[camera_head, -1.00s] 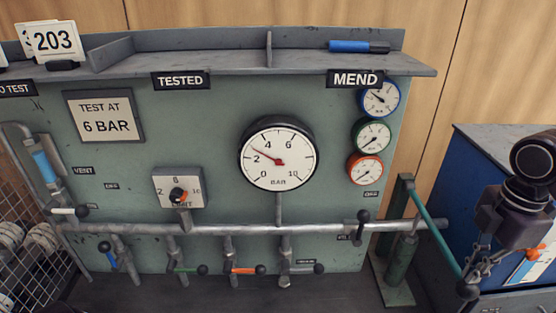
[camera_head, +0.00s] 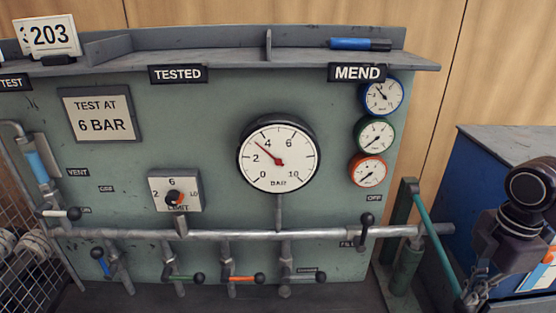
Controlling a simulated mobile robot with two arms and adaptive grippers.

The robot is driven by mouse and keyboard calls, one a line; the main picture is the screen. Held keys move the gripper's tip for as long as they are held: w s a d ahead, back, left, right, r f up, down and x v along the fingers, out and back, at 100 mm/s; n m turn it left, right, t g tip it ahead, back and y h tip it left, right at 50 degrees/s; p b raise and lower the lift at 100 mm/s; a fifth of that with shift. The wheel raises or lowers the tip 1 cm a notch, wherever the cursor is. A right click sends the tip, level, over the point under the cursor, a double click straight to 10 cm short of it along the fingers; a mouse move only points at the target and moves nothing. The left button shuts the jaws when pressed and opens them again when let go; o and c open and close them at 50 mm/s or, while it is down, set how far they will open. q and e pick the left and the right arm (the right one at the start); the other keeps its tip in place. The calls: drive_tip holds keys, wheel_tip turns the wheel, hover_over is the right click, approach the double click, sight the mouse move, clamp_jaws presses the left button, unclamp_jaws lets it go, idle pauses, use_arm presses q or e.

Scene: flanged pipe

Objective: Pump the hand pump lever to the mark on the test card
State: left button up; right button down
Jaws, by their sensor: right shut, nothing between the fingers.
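The test card (camera_head: 101,115) on the green panel reads "TEST AT 6 BAR". The large BAR gauge (camera_head: 278,175) has its needle between 2 and 4, nearer 3 than 6. The hand pump (camera_head: 405,262) stands at the panel's right end. Its green lever (camera_head: 436,243) slopes down to the right from the post top. My right gripper (camera_head: 470,294) is shut with nothing between its fingers, at the lever's low outer end. Whether it touches the lever cannot be told. My left gripper is out of view.
A horizontal pipe (camera_head: 330,234) with several valve handles crosses the panel below the gauge. A limit dial (camera_head: 174,192) sits left of it. Three small gauges (camera_head: 372,134) are above the pump. A blue cabinet (camera_head: 478,172) stands right; a wire basket (camera_head: 25,255) is at lower left.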

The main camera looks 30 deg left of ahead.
wheel_tip(320, 180, down, 2)
drive_tip(key=shift+s+b, duration=0.1)
drive_tip(key=shift+b, duration=0.3)
drive_tip(key=shift+r, duration=0.25)
wheel_tip(320, 180, up, 5)
drive_tip(key=p, duration=0.3)
use_arm(q)
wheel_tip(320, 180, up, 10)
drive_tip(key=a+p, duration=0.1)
drive_tip(key=p, duration=0.7)
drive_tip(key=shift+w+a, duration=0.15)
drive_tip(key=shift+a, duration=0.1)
use_arm(e)
wheel_tip(320, 180, up, 14)
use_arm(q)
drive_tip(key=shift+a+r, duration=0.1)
use_arm(e)
drive_tip(key=shift+f, duration=0.1)
drive_tip(key=shift+f, duration=0.15)
